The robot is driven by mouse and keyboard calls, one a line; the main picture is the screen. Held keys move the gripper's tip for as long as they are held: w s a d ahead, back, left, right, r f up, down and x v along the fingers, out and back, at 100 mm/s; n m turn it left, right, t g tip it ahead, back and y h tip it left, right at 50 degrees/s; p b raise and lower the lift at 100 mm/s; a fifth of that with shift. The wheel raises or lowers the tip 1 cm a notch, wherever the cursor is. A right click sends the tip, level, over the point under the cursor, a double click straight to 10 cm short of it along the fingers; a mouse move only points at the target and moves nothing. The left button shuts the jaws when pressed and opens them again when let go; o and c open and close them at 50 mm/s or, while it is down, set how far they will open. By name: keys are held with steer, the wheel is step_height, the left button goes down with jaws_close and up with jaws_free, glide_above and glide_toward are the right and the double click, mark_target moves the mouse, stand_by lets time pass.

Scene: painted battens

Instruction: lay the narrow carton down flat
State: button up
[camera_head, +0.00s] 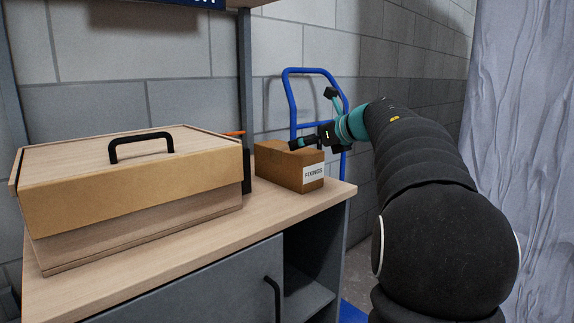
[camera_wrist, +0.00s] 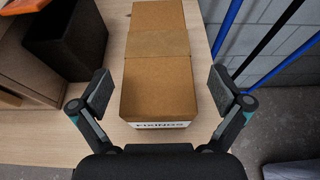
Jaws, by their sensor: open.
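The narrow carton (camera_head: 282,170) is a brown cardboard box with a white "FIXINGS" label on its end. It rests lengthwise on the wooden bench top (camera_head: 190,240), near the right end. In the wrist view the carton (camera_wrist: 158,85) shows its long upper face, with a tape band across it and the label at the near end. My gripper (camera_head: 301,144) is over the carton in the head view. In the wrist view my gripper (camera_wrist: 158,92) is open, with one finger on each side of the carton and visible gaps. Nothing is held. The carton's underside is hidden.
A large wooden box (camera_head: 130,190) with a black handle stands left on the bench. A dark open container (camera_wrist: 66,38) is beside the carton's left. A blue hand truck (camera_head: 290,100) leans behind, near the block wall. The bench's right edge is close to the carton.

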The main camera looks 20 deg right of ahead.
mark_target(284, 146)
steer(key=shift+x, duration=3.05)
steer(key=shift+s+a, duration=0.1)
steer(key=shift+a, duration=0.05)
steer(key=c, duration=1.6)
steer(key=shift+r+p, duration=0.3)
steer(key=shift+r, duration=0.3)
steer(key=r, duration=0.3)
steer(key=shift+s+d+r+p, duration=0.15)
steer(key=shift+d+r+p, duration=0.15)
steer(key=shift+d+p, duration=0.1)
steer(key=s+d+r, duration=0.2)
steer(key=d, duration=0.1)
steer(key=s+d+r, duration=0.1)
steer(key=d+r, duration=0.1)
steer(key=d, duration=0.1)
steer(key=s+d+r, duration=0.2)
steer(key=d, duration=0.1)
steer(key=shift+s+d+r, duration=0.15)
steer(key=shift+s, duration=0.15)
